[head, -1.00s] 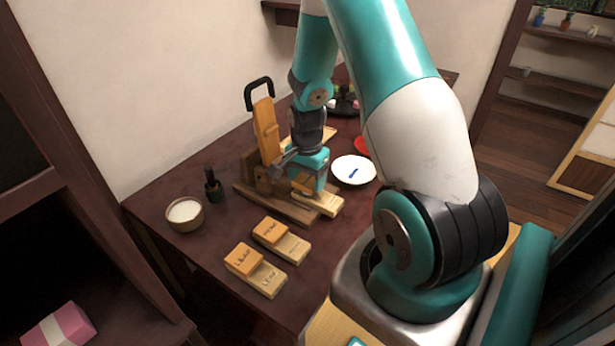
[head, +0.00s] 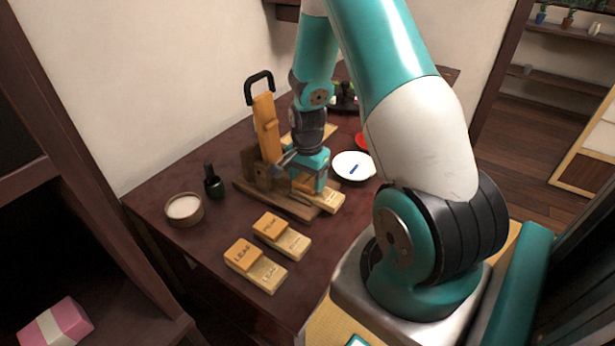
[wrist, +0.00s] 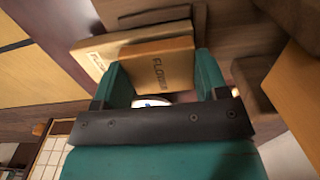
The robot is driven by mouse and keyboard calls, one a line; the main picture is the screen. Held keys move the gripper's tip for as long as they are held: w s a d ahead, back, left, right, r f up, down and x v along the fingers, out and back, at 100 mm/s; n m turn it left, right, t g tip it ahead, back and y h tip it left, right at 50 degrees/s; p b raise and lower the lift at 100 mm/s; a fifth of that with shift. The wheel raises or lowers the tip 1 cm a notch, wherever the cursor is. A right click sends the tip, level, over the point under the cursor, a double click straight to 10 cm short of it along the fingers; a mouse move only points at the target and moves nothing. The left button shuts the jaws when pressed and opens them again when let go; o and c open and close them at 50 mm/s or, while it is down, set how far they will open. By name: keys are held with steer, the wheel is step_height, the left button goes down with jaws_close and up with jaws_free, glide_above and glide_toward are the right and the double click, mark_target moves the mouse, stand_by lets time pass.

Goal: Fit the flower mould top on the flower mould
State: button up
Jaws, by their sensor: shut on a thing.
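The flower mould top (wrist: 168,66) is an orange-tan wooden block labelled FLOWER. My gripper (wrist: 160,70) is shut on it, with one teal finger at either side in the wrist view. The flower mould (wrist: 125,38) is a paler wooden block, seen just behind the top and partly hidden by it. In the head view the mould (head: 328,203) lies at the foot of the wooden press, with my gripper (head: 308,186) right above it. The top is mostly hidden there. I cannot tell whether the top is seated or just above the mould.
The wooden press (head: 266,130), with a black handle (head: 259,85), stands left of my gripper. Leaf blocks (head: 255,265) and another mould pair (head: 282,236) lie in front.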

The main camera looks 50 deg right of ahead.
steer(key=o, duration=1)
step_height(320, 180, up, 18)
steer(key=p, duration=0.1)
steer(key=shift+f, duration=0.25)
